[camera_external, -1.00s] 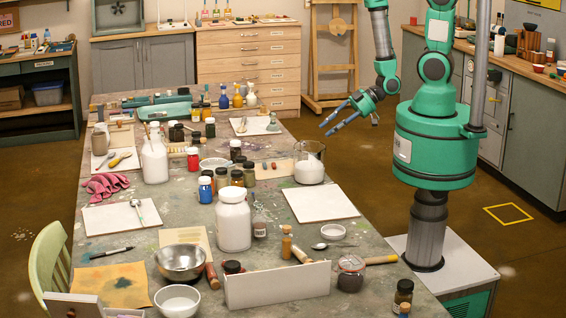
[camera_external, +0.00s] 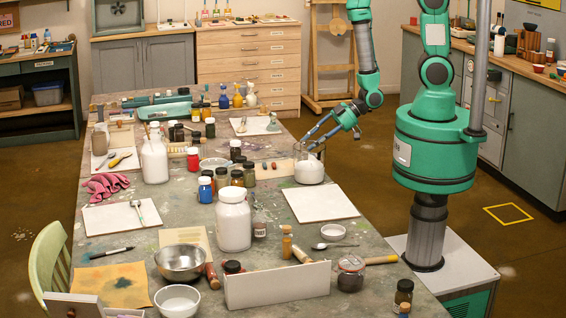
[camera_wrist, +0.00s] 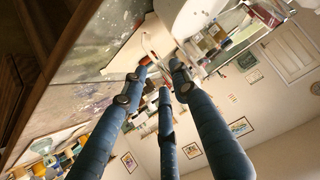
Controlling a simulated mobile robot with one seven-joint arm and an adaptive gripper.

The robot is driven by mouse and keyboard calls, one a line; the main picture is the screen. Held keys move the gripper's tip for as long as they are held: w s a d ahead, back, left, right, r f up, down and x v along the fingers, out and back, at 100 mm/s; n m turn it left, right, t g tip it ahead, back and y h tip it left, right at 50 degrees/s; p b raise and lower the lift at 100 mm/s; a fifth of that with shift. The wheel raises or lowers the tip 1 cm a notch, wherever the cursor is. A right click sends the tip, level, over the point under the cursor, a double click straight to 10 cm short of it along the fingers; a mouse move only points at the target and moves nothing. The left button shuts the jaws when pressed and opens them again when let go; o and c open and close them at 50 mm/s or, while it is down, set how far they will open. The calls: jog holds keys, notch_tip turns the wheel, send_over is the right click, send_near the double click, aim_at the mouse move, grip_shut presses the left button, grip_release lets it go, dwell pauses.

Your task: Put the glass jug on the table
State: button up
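The glass jug (camera_external: 309,170) is clear, with white contents in its lower part. It stands upright on the paint-stained table (camera_external: 270,215), near the right edge. My gripper (camera_external: 308,142) is at the jug's far right side, its blue fingers spread and pointing down-left at about rim height. Whether a finger touches the glass cannot be told. In the wrist view, my three blue fingers (camera_wrist: 160,76) are apart with nothing clearly held between them. A pale rounded shape (camera_wrist: 185,14) at the top there may be the jug.
A white board (camera_external: 321,203) lies in front of the jug. Small jars (camera_external: 249,174) stand to its left, and a large white jar (camera_external: 233,222) is further front-left. The table behind the jug (camera_external: 290,140) is fairly clear. Floor lies beyond the right edge.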

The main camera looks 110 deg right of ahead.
aim_at(301, 150)
dwell(0.3)
jog(key=shift+b+x, duration=0.55)
jog(key=shift+x, duration=2.1)
jog(key=shift+r, duration=0.1)
jog(key=shift+c, duration=0.2)
grip_shut()
